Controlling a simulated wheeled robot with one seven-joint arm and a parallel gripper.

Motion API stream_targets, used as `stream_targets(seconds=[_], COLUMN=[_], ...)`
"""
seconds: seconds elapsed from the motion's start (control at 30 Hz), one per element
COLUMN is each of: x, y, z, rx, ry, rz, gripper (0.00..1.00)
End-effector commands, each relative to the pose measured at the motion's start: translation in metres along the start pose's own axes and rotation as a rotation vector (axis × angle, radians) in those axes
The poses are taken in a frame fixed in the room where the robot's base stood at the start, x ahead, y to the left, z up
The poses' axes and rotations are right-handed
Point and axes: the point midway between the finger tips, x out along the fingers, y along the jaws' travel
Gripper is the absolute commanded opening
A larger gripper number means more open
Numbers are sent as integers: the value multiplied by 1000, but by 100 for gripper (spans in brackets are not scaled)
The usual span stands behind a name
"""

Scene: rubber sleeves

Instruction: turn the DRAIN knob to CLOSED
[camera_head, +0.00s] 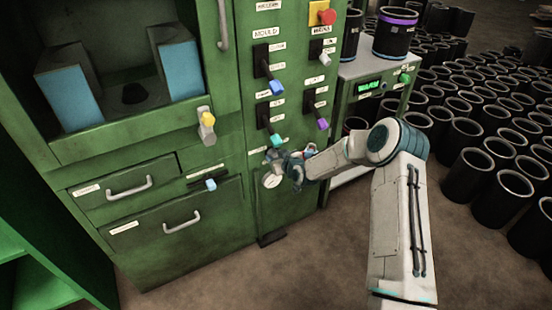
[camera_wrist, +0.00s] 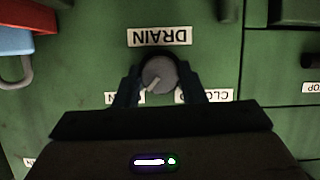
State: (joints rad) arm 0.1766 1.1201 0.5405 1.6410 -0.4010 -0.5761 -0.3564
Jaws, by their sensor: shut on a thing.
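The DRAIN knob (camera_wrist: 158,74) is a round grey dial in the wrist view, below an upside-down DRAIN label (camera_wrist: 160,37). Its pale pointer is angled down and left, toward a partly hidden label (camera_wrist: 124,98). The label on the right (camera_wrist: 205,96) reads upside down and shows only part of CLOSED. My gripper (camera_wrist: 160,82) has one finger on each side of the knob and is shut on it. In the head view my gripper (camera_head: 288,163) is at the lower part of the green panel and hides the knob.
Levers with blue (camera_head: 277,87) and purple (camera_head: 322,124) tips stand just above my gripper. A yellow-tipped lever (camera_head: 207,120) and drawers with handles (camera_head: 129,187) are to the left. A side cabinet (camera_head: 372,80) and many black sleeves (camera_head: 465,130) are to the right.

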Motion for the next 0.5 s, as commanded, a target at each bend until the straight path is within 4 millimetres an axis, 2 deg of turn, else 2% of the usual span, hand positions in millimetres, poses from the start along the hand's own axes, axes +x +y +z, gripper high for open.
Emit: stream_targets(seconds=[0.5], x=[4], y=[-6], z=[6], rx=[-379], ry=[3], rz=[152], gripper=[14])
